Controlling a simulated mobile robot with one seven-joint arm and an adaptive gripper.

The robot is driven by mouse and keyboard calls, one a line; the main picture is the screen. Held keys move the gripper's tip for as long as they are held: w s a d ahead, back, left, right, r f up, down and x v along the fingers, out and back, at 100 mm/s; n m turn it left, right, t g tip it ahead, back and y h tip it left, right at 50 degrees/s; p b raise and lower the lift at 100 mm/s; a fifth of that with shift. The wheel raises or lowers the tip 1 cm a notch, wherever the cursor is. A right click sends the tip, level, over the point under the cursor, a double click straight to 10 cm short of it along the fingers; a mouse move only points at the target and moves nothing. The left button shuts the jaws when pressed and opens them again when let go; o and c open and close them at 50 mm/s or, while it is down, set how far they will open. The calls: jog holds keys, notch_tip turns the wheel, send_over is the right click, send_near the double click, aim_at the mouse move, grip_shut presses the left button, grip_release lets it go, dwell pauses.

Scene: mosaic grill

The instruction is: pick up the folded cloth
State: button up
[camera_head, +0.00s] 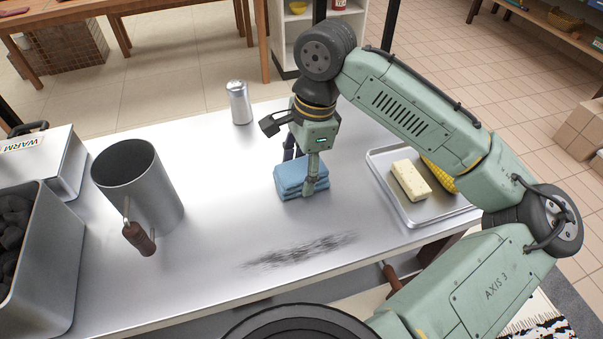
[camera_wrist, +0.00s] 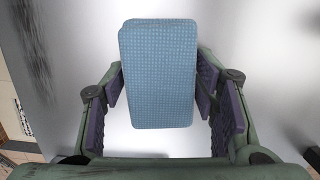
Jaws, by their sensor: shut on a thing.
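The folded cloth (camera_head: 290,176) is blue and lies in flat layers on the metal table, near its middle. In the wrist view the cloth (camera_wrist: 159,75) fills the space between the two fingers, its long side running away from the palm. My gripper (camera_head: 305,182) points down at the cloth, one finger on its near side. In the wrist view my gripper (camera_wrist: 160,90) has its purple pads against both sides of the cloth. The far finger is mostly hidden in the head view. I cannot tell whether the cloth touches the tabletop.
A tray (camera_head: 410,217) with a pale block (camera_head: 411,180) and corn (camera_head: 438,175) is on the right. A metal cylinder (camera_head: 150,190) with a wooden handle stands left, and a silver shaker (camera_head: 239,103) behind. A dark smudge (camera_head: 300,250) marks the clear front area.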

aim_at(299, 168)
jog(key=c, duration=0.3)
jog(key=shift+r, duration=0.1)
jog(key=shift+r, duration=0.5)
notch_tip(299, 168, up, 2)
jog(key=shift+r+b, duration=0.15)
jog(key=shift+b, duration=0.2)
jog(key=s+d, duration=0.1)
jog(key=s, duration=0.4)
jog(key=s+d+r+b, duration=0.1)
jog(key=s, duration=0.4)
jog(key=s+d+b, duration=0.1)
jog(key=s, duration=0.4)
jog(key=shift+s+d+r, duration=0.25)
jog(key=shift+s, duration=0.1)
jog(key=o, duration=0.5)
jog(key=shift+w, duration=0.1)
jog(key=c, duration=0.5)
